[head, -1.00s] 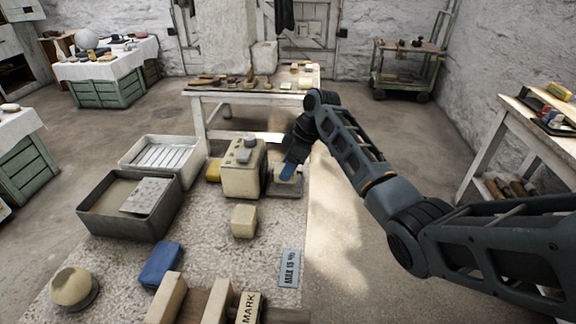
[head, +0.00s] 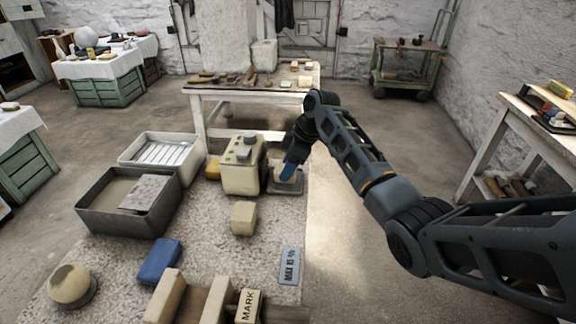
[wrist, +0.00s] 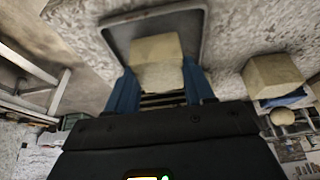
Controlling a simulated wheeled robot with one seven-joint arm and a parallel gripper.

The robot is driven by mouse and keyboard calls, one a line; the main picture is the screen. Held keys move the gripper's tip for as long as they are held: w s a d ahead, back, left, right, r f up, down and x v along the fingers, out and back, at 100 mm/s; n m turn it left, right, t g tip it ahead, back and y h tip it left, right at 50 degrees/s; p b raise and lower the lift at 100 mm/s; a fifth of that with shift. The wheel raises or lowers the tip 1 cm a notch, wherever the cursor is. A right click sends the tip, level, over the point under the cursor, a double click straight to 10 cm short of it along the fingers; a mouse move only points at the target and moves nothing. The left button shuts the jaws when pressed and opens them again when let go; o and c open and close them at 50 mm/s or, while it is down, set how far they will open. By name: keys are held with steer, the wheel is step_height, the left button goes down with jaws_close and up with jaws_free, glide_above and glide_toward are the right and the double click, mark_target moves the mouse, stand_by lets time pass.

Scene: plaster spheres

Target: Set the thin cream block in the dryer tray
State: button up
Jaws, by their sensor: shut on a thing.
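My gripper (head: 287,172) has its blue fingers pointing down beside the cream machine (head: 243,165). In the wrist view my gripper (wrist: 160,88) is shut on the cream block (wrist: 158,48), with one finger on each side of it. The block also shows in the head view (head: 285,180), partly hidden by a finger. The grey dryer tray (head: 287,190) lies right of the machine. In the wrist view the tray (wrist: 196,22) has a raised rim, and the block is within its outline. I cannot tell whether the block touches the tray floor.
Another cream block (head: 243,218) stands in front of the machine. A blue block (head: 160,261), a grey bin (head: 90,215), a white slatted tray (head: 128,150) and a blue-grey sign (head: 290,266) are nearby.

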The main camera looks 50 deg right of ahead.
steer(key=shift+f+b, duration=0.35)
steer(key=shift+f, duration=0.3)
steer(key=o, duration=1.3)
steer(key=shift+r, duration=0.1)
steer(key=shift+r+p, duration=1.85)
steer(key=shift+r, duration=0.1)
